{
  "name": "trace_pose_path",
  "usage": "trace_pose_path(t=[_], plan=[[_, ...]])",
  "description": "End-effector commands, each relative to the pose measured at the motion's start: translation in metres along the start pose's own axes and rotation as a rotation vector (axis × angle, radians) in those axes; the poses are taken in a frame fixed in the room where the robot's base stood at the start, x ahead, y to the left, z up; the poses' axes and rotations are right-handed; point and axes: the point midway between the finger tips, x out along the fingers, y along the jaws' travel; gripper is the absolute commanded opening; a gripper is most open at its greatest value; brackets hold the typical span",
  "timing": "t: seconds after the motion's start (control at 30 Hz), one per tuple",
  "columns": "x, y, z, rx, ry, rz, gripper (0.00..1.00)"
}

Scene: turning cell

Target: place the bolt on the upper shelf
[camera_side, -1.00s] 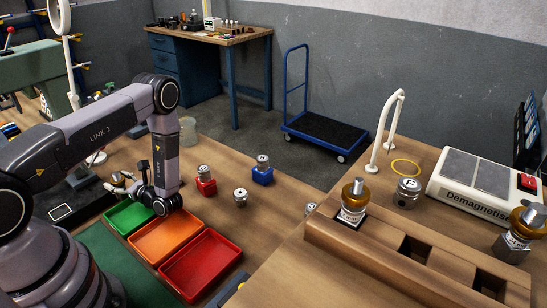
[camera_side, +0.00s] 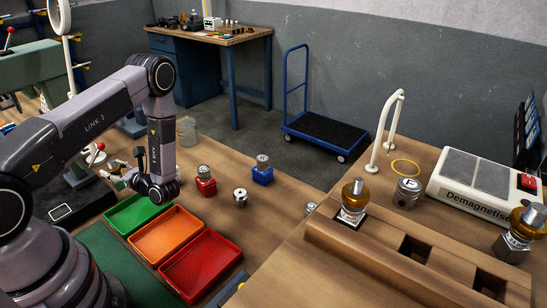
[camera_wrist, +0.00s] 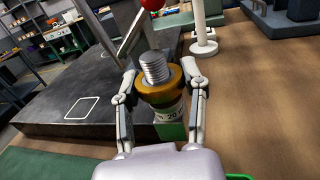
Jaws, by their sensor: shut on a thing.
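In the wrist view a threaded silver stud, which I take as the bolt (camera_wrist: 155,66), stands upright with a gold collar and a lower body marked 20. My gripper (camera_wrist: 162,92) is shut on it, one finger on each side of the collar. In the side view my gripper (camera_side: 118,176) is small and points left, beyond the green tray; what it holds is hard to make out there. I cannot tell which surface is the upper shelf; distant shelving (camera_wrist: 62,36) shows at the wrist view's upper left.
A dark machine base (camera_wrist: 85,100) and a red-knobbed lever (camera_wrist: 150,4) are close to the held piece. Green (camera_side: 117,216), orange (camera_side: 146,236) and red (camera_side: 183,273) trays lie on the bench.

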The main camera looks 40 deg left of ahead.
Motion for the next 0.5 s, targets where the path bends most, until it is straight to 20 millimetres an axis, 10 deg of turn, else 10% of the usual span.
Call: trace_pose_path(t=[0.5], plan=[[0.000, 0.000, 0.135, -0.008, -0.003, 0.000, 0.02]])
